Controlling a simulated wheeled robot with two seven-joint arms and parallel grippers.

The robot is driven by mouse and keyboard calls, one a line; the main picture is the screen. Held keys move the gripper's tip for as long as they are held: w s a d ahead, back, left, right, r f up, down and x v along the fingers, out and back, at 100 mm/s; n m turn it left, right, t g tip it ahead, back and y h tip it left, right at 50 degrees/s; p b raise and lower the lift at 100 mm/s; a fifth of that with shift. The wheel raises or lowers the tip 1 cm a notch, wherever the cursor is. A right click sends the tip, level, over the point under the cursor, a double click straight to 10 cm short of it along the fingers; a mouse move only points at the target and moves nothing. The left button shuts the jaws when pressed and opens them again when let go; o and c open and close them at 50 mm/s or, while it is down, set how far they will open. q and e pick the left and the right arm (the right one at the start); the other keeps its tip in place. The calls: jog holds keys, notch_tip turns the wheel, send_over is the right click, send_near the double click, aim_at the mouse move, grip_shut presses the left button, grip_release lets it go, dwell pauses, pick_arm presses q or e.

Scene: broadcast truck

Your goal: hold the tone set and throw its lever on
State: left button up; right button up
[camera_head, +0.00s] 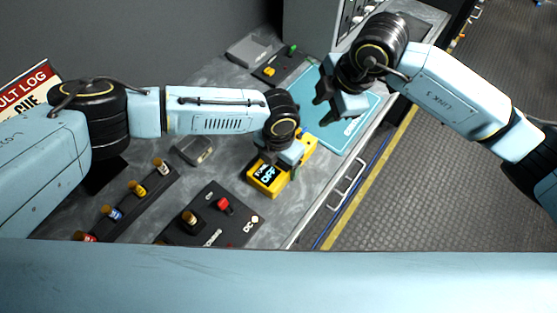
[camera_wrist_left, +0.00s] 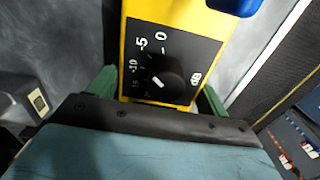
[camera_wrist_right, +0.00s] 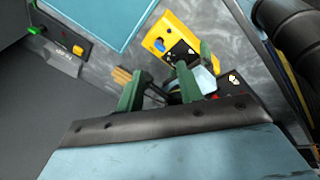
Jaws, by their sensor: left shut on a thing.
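The tone set (camera_head: 264,181) is a yellow box on the grey worktop, its display reading OFF. In the left wrist view the tone set (camera_wrist_left: 195,104) shows a black dial (camera_wrist_left: 168,80) marked in dB and a blue part (camera_wrist_left: 236,5), perhaps the lever, cut off at the top edge. My left gripper (camera_head: 285,160) is shut on the tone set, one green finger on each side. The right wrist view also shows the tone set (camera_wrist_right: 155,41). My right gripper (camera_head: 325,107) is open and empty, above the worktop and away from the tone set, over the edge of a blue mat.
The blue mat (camera_head: 357,122) lies beyond the tone set. A black panel (camera_head: 235,205) with a red switch and a rack (camera_head: 125,205) of colored plugs are nearer. A small grey box (camera_head: 195,150) sits left. A rail (camera_head: 347,184) runs along the worktop's right edge.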

jog(key=c, duration=0.3)
jog(key=shift+s+f+n+y, duration=0.3)
jog(key=shift+f+n, duration=0.15)
jog(key=shift+n, duration=0.25)
grip_shut()
jog(key=s+d+f+n+t+y, duration=0.2)
jog(key=d+n, duration=0.3)
jog(key=n, duration=0.7)
jog(key=s+d+f+n+t+y, duration=0.3)
jog(key=s+d+f+n+y, duration=0.1)
jog(key=n, duration=0.8)
jog(key=shift+s+d+f+y, duration=0.3)
jog(key=shift+s+d+y, duration=0.15)
jog(key=shift+d, duration=0.25)
